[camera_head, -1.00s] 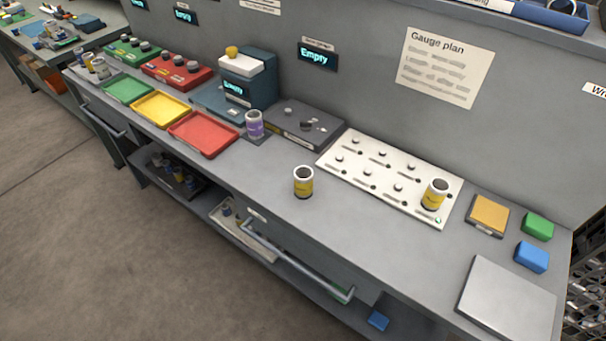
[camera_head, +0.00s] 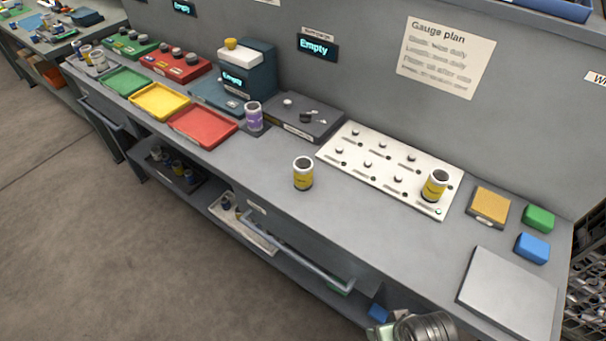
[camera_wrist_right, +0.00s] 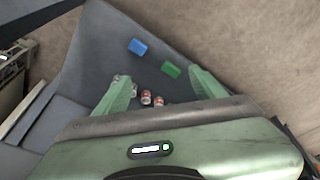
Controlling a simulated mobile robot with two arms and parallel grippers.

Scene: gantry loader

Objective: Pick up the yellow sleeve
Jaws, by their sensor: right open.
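One yellow sleeve (camera_head: 303,174), a short white-rimmed cylinder with a yellow band, stands upright on the open bench top. A second yellow sleeve (camera_head: 435,186) stands on the right end of the white pegged board (camera_head: 358,172). My right arm comes into the bottom edge of the head view, low in front of the bench and apart from both sleeves. In the right wrist view my right gripper (camera_wrist_right: 163,84) is open, its two green fingers spread with nothing held between them. I cannot make out a yellow sleeve in that view. My left gripper is not in view.
A purple-banded sleeve (camera_head: 254,117) stands left of the sleeves, by a red tray (camera_head: 203,126). An orange pad (camera_head: 490,206), green block (camera_head: 539,218), blue block (camera_head: 532,248) and grey plate (camera_head: 507,293) lie at right. Bare bench surrounds the nearer yellow sleeve.

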